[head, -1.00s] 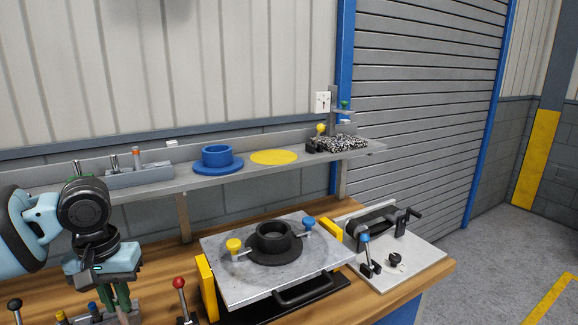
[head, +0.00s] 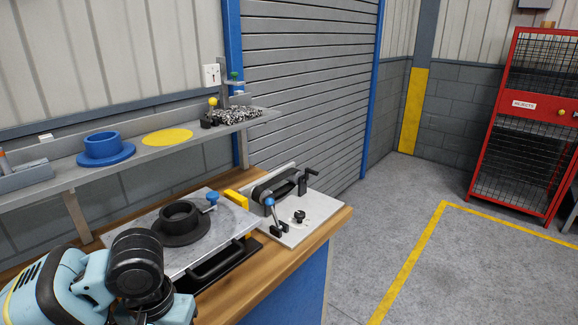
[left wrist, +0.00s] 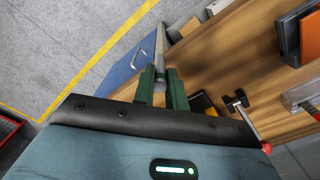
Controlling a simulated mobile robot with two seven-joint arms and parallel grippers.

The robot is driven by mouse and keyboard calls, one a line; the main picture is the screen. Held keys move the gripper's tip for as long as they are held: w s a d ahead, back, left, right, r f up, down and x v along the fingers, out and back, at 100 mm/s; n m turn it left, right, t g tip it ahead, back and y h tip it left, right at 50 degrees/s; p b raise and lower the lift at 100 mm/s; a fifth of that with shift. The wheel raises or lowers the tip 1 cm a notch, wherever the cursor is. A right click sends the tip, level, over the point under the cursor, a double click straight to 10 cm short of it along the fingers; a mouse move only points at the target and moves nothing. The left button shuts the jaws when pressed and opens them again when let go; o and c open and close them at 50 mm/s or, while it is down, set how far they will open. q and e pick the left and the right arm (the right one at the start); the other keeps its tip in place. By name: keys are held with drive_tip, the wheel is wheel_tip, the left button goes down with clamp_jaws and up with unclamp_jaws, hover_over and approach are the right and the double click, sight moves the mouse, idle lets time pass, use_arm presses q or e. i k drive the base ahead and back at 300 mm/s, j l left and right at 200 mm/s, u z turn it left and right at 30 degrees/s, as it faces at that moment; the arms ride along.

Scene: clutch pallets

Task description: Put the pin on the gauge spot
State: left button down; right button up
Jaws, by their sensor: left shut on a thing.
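In the left wrist view, my left gripper (left wrist: 160,82) has its green fingers shut on a grey, rod-like pin (left wrist: 159,45), which sticks out beyond the fingertips. In the head view my left wrist is at the lower left, in front of the clutch plate, and its fingers are out of frame. A small stand with a green knob (head: 235,76) and a speckled block (head: 234,115) sit at the right end of the shelf. I cannot tell for certain which place is the gauge spot. My right gripper is not in view.
The shelf (head: 62,182) also holds a blue flanged ring (head: 104,150) and a flat yellow disc (head: 167,137). On the bench are a metal plate with a black hub (head: 180,219) and a clamp fixture (head: 288,205). A red reject cage (head: 525,125) stands right. The floor between is clear.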

sight(240, 111)
drive_tip(key=k, duration=0.65)
drive_tip(key=u, duration=1.05)
drive_tip(key=i+j+u, duration=0.2)
drive_tip(key=i, duration=0.6)
